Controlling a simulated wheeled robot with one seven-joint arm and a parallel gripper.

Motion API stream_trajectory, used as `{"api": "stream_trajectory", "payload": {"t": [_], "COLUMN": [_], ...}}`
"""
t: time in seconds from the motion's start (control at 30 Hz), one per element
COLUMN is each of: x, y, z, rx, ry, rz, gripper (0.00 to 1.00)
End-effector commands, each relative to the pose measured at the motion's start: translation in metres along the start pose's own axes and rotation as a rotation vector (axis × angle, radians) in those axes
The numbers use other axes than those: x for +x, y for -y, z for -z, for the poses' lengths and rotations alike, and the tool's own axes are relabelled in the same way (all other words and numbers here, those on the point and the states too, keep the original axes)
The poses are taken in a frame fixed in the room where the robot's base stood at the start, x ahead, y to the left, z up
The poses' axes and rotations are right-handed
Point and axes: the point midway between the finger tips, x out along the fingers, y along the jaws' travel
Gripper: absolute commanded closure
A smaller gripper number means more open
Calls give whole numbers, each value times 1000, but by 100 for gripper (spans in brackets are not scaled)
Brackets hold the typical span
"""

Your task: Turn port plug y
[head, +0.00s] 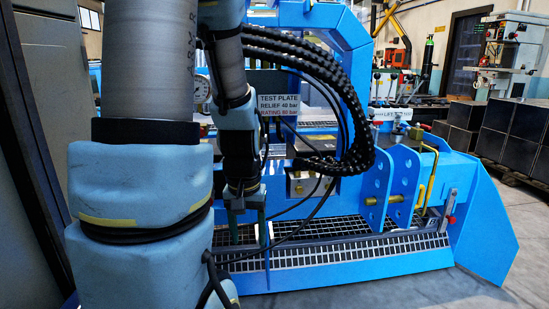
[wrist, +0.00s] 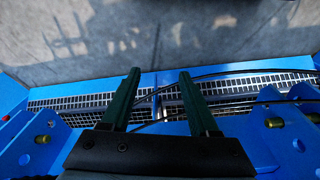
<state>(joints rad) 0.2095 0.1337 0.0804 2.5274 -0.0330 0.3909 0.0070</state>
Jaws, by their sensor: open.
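I cannot pick out port plug y in either view. A plate marked "TEST PLATE" (head: 278,104) is on the blue machine behind my arm, which hides part of that area. My gripper (head: 249,237) points down over the grated tray (head: 330,243) at the machine's front. Its two green fingers are spread with nothing between them. In the wrist view my gripper (wrist: 159,75) shows both fingers apart, over the grating (wrist: 70,101) and the floor.
A bundle of black hoses (head: 350,95) loops down right of my arm. A thin black cable runs near the gripper. Blue lug plates (head: 376,190) with a brass pin stand to the right. Dark crates (head: 495,125) are at far right. Floor in front is clear.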

Motion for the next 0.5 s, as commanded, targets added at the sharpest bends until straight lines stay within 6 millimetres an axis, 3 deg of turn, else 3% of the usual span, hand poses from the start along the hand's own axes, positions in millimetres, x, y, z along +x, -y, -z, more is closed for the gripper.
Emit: {"api": "stream_trajectory", "payload": {"t": [0.17, 0.5], "x": [-35, -107], "y": [9, 7], "z": [-8, -1], "rx": [-12, -8], "ry": [-56, -49], "rz": [2, 1], "gripper": [39, 39]}}
